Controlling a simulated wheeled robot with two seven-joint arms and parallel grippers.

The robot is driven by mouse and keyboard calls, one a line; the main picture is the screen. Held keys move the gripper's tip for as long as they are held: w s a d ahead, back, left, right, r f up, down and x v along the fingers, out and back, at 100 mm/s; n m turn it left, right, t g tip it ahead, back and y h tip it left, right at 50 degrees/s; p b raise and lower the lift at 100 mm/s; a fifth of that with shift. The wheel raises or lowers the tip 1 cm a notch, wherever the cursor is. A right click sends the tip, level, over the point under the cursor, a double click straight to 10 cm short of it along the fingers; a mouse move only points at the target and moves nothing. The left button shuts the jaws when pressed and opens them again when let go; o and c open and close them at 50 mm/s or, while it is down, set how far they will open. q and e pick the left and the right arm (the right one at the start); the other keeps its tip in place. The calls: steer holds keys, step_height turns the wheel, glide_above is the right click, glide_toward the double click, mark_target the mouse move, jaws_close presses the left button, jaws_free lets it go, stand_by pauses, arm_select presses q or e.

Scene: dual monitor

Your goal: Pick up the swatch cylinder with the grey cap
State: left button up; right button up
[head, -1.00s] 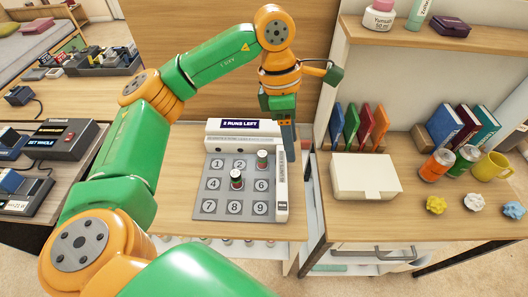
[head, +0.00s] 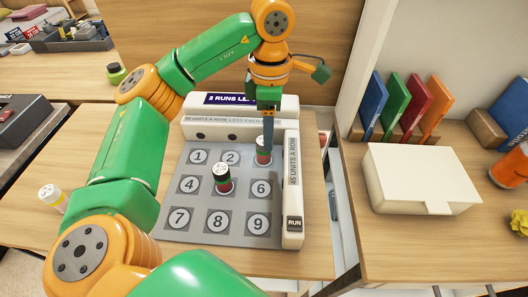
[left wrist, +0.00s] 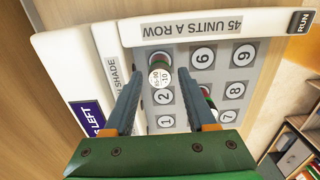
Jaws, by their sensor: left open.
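A number board (head: 168,205) lies on the table with two swatch cylinders on it. One cylinder (head: 263,157) stands at the upper right square; its pale, labelled cap (left wrist: 160,76) shows between the fingertips in the left wrist view. The other cylinder (head: 222,180) stands upright on the middle square, with a pale cap and dark green and red bands. I cannot tell for sure which cap is grey. My left gripper (head: 265,145) points down at the upper right cylinder and partly hides it. Its fingers (left wrist: 161,74) are open, one on each side of that cylinder.
White raised bars edge the board at the back (head: 240,130) and right (head: 293,190). A cream box (head: 420,178) sits on the right-hand desk.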

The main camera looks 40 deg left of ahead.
mark_target(263, 150)
arm_select(q)
steer(key=f, duration=0.4)
steer(key=a+f, duration=0.1)
steer(key=f, duration=0.2)
steer(key=shift+s, duration=0.2)
steer(key=shift+r, duration=0.1)
jaws_close()
